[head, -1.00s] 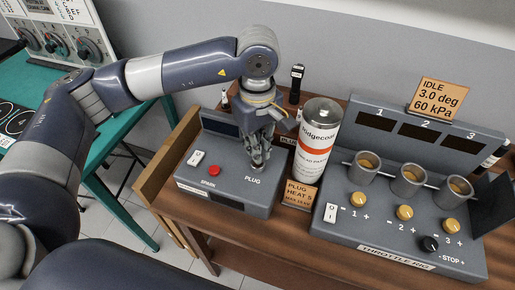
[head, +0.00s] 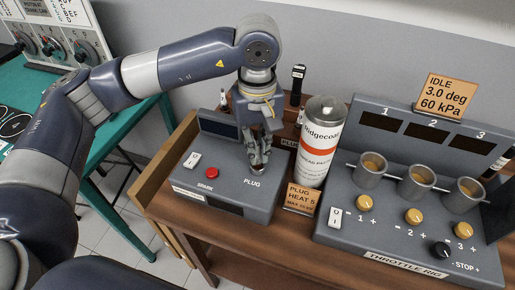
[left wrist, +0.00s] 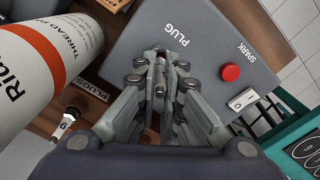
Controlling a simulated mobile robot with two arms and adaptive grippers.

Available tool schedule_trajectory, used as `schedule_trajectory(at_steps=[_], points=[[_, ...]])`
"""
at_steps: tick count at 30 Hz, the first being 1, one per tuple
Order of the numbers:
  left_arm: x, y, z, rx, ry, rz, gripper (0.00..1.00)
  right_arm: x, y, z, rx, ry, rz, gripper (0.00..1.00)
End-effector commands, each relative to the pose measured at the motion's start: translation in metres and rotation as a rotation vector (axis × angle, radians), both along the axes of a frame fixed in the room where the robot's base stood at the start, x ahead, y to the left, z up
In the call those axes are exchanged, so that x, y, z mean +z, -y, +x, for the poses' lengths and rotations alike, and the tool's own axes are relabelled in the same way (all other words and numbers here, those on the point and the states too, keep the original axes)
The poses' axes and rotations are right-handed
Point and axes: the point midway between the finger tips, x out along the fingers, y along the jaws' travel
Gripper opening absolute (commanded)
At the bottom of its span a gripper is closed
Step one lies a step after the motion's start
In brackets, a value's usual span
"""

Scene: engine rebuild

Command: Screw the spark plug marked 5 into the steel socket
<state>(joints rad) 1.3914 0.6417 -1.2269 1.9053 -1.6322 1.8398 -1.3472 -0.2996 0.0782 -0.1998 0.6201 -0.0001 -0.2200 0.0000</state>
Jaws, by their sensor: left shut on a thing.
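My left gripper (head: 260,160) points down at the grey tester box (head: 222,180), just behind the PLUG label. In the left wrist view its fingertips (left wrist: 160,68) are shut on a small metal spark plug (left wrist: 159,82). The number on this plug cannot be read. The fingers hide most of the plug, its lower end and the steel socket, so I cannot tell how far the plug sits in it. My right gripper is in neither view.
A tall white and orange can (head: 320,140) stands close right of my gripper, behind a PLUG HEAT 5 card (head: 301,197). The throttle rig (head: 410,215) fills the right. A red SPARK button (head: 212,172) and a white switch (head: 191,160) are on the box. Another plug (left wrist: 65,122) stands by the PLUGS label.

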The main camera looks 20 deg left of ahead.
Motion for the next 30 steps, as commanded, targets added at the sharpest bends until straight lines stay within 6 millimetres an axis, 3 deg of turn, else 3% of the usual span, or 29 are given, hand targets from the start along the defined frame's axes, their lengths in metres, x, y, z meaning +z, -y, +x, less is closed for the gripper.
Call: schedule_trajectory(at_steps=[15, 30], points=[[-0.002, 0.0, 0.001, -0.27, 0.002, -0.002, 0.0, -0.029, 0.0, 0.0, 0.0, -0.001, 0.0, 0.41], [-0.002, 0.001, 0.001, -0.453, 0.003, -0.001, 0.0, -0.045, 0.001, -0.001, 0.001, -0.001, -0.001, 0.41]])
